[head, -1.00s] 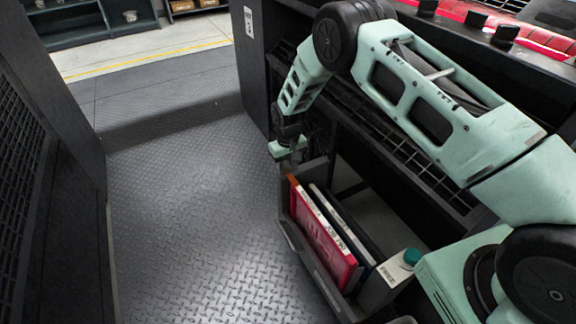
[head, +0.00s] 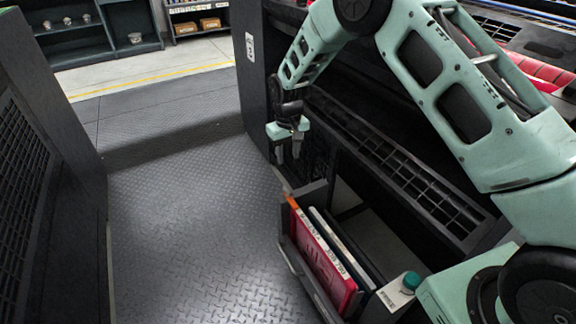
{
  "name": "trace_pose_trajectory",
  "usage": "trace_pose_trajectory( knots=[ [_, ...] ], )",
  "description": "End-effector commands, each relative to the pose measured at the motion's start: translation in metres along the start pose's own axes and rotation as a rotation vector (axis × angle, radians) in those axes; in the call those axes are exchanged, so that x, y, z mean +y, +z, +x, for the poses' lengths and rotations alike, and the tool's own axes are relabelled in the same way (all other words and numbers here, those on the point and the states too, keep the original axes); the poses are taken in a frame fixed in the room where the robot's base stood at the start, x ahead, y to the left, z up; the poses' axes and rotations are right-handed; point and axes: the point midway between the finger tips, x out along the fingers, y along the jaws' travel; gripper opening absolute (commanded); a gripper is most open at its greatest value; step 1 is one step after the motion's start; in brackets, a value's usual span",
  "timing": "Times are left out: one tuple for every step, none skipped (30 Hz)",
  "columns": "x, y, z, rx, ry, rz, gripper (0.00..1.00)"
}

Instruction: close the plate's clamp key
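My gripper (head: 288,153) hangs with its fingers pointing down, in front of the dark machine side and just above the far end of a dark carrier box. Its two fingers stand apart and nothing shows between them. I cannot make out a plate clamp or its key in this view. The dark machine body (head: 253,95) stands behind the gripper, and my raised arm covers part of it.
The dark carrier box (head: 288,258) holds a red folder-like item (head: 322,265), a dark flat item beside it, and a white box (head: 400,290) with a teal cap (head: 411,281). Tread-plate floor (head: 180,220) is clear. A dark cabinet (head: 45,190) stands left.

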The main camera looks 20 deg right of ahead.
Motion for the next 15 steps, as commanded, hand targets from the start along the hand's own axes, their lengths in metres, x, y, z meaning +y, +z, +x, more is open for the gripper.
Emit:
trace_pose_trajectory(
  knots=[
    [0.000, 0.000, -0.008, 0.001, 0.000, 0.000, 0.38],
    [0.000, 0.000, -0.011, 0.001, 0.000, 0.000, 0.38],
    [0.000, 0.000, -0.014, 0.001, 0.000, 0.000, 0.38],
    [0.000, 0.000, -0.016, 0.001, 0.000, 0.000, 0.38],
    [0.000, 0.000, -0.017, 0.001, 0.000, 0.000, 0.38],
    [0.000, 0.000, -0.019, 0.000, 0.000, 0.000, 0.38],
    [0.000, 0.000, -0.020, 0.000, 0.000, 0.000, 0.38],
    [0.000, 0.000, -0.020, 0.000, 0.000, 0.000, 0.38],
    [0.000, 0.000, -0.020, -0.001, 0.000, 0.000, 0.38],
    [0.000, 0.000, -0.021, -0.001, 0.000, 0.000, 0.38],
    [0.000, 0.000, -0.021, -0.001, 0.000, 0.000, 0.38],
    [0.000, 0.000, -0.020, -0.001, 0.000, 0.000, 0.38],
    [0.000, 0.000, -0.020, -0.001, 0.000, 0.000, 0.38],
    [0.000, 0.000, -0.020, -0.001, 0.000, 0.000, 0.38],
    [0.000, 0.000, -0.020, -0.001, 0.000, 0.000, 0.38]
  ],
)
